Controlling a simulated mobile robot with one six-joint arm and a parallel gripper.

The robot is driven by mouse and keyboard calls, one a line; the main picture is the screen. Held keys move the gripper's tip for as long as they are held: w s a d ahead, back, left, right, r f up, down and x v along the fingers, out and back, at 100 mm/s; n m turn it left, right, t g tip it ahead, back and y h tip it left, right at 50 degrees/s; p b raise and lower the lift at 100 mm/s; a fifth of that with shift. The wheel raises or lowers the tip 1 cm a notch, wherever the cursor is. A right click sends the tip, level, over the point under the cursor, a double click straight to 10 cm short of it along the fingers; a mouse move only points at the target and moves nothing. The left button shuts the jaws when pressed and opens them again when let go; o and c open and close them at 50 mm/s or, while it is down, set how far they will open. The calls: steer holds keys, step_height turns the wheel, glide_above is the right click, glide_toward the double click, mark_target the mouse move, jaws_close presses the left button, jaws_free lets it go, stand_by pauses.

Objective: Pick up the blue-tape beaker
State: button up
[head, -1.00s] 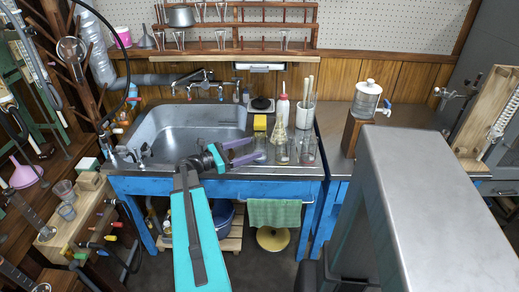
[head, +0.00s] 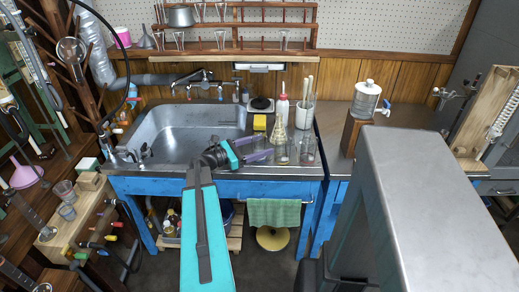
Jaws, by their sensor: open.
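My gripper (head: 264,146), with two purple fingers, is open over the front edge of the sink bench, right of the basin. Its fingers point right, toward a row of clear glass beakers. The leftmost beaker (head: 261,149) is at the fingertips and partly hidden by them; I cannot tell whether it is between them or just beyond. A middle beaker (head: 282,154) and a right beaker (head: 308,151) stand upright to the right, clear of the fingers. The tape colours are too small to tell, so I cannot single out the blue-tape beaker.
Behind the beakers are a conical flask (head: 279,132), a yellow sponge (head: 260,122), a red-capped bottle (head: 282,108) and a white jar of tools (head: 304,113). The steel sink basin (head: 185,135) lies left. A green towel (head: 273,212) hangs in front.

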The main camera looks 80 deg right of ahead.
steer(key=c, duration=1.3)
steer(key=shift+o, duration=0.2)
steer(key=shift+r, duration=0.35)
steer(key=shift+r, duration=1.45)
steer(key=w+a+r+p, duration=0.1)
steer(key=w+a+p, duration=0.1)
steer(key=a, duration=1)
steer(key=shift+w+a+r, duration=0.15)
steer(key=shift+w+a, duration=0.25)
steer(key=shift+w, duration=0.05)
steer(key=shift+w+a+p, duration=0.1)
steer(key=shift+a+p, duration=1.25)
steer(key=shift+p, duration=1.95)
